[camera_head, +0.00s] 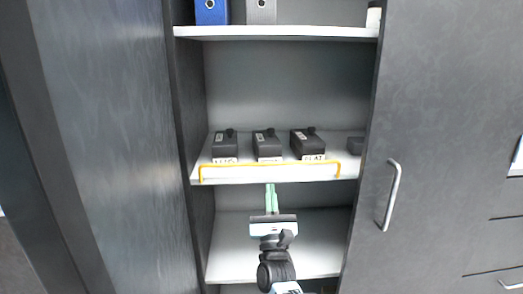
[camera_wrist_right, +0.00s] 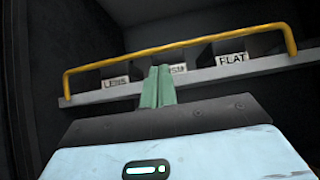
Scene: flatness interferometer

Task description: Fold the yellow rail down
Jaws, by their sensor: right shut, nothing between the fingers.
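The yellow rail (camera_head: 270,166) stands up along the front edge of the middle shelf (camera_head: 345,172), in front of the black boxes. It also shows in the right wrist view (camera_wrist_right: 180,44), crossing above the shelf edge with a bent end at each side. My right gripper (camera_head: 271,190) is shut and empty, just below the shelf's front edge near the rail's middle. Its green fingers also show in the right wrist view (camera_wrist_right: 158,88), close together, their tips below the rail's bar. I cannot tell whether they touch the shelf edge. My left gripper is not in view.
Black boxes labelled LENS (camera_head: 225,146) and FLAT (camera_head: 307,144) stand on the shelf with another between them. A grey cabinet door with a handle (camera_head: 391,195) is at right. The lower shelf (camera_head: 230,245) looks empty around my arm.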

